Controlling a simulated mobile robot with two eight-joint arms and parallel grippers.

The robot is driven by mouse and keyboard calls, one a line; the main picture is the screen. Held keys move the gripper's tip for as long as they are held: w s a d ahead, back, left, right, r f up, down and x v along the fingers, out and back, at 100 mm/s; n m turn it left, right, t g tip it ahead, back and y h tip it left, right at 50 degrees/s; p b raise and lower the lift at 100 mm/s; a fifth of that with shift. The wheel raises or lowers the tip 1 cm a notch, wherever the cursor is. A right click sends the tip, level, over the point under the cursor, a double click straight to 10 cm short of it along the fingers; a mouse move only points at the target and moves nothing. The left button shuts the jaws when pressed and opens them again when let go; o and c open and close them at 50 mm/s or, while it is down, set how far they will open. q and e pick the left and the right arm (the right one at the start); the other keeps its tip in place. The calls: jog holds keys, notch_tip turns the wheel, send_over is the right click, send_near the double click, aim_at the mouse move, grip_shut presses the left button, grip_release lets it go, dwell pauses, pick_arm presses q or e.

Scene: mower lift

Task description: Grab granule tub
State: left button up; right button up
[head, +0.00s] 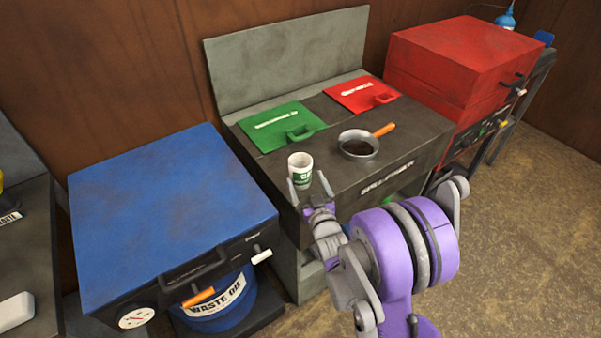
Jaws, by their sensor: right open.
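The granule tub (300,169) is a small white tub with a green label, standing upright near the front left corner of the dark grey bench (364,207). My right gripper (309,184) is open at the tub, with one finger in front of its left side and the other by its right side. I cannot tell whether the fingers touch it. The tub's lower part is partly hidden by the gripper. My left gripper is not in view.
A pan (358,146) with an orange handle stands right of the tub. Green (281,126) and red (361,94) panels lie behind. A blue-topped unit (170,209) stands left, a red box (463,60) at right. A waste oil drum (218,306) sits below the blue top.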

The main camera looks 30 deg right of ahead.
aim_at(298, 164)
jog(key=x, duration=0.5)
jog(key=shift+w+a+p, duration=0.1)
jog(key=shift+a+p, duration=0.15)
jog(key=shift+p, duration=0.05)
jog(key=c, duration=1.2)
jog(key=shift+c, duration=0.2)
